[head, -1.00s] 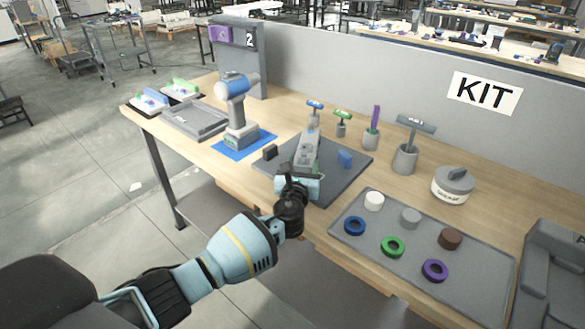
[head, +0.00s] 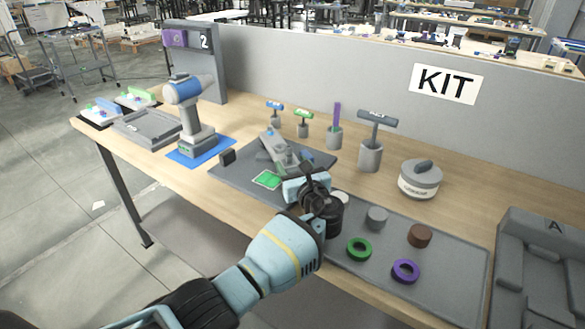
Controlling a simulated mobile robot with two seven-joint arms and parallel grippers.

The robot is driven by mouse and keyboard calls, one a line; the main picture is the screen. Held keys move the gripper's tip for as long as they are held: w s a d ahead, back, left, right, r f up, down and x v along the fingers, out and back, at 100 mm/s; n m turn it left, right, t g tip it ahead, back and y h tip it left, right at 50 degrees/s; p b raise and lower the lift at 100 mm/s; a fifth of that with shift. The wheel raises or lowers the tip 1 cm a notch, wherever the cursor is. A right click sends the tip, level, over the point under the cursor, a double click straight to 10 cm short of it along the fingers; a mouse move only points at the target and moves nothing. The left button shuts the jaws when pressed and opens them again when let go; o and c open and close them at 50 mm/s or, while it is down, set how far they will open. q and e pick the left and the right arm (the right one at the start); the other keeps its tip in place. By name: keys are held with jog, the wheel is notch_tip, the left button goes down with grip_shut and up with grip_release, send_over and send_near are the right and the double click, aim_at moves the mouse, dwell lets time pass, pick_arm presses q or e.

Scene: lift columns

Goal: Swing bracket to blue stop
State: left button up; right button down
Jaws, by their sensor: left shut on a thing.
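The grey bracket (head: 279,150) lies over a dark plate (head: 232,174) on the table, slanting from its far end towards the near right. My left gripper (head: 303,182) is shut on the bracket's near end, at the plate's right front. I cannot make out the blue stop; the bracket and gripper cover the area on the right of the plate. A dark stop block (head: 228,157) stands at the plate's left, well apart from the bracket. A green square (head: 267,180) shows on the plate, left of my gripper. My right gripper is out of view.
A parts tray (head: 450,262) with several rings and discs lies right of my left gripper. A cordless drill (head: 190,110) stands on a blue mat at left. Tools in holders (head: 370,154) and a lidded pot (head: 419,180) stand behind. A grey case (head: 540,265) is at far right.

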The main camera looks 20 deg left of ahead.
pick_arm(q)
jog(key=o, duration=1.4)
jog(key=shift+p+v, duration=0.65)
jog(key=shift+v, duration=3.25)
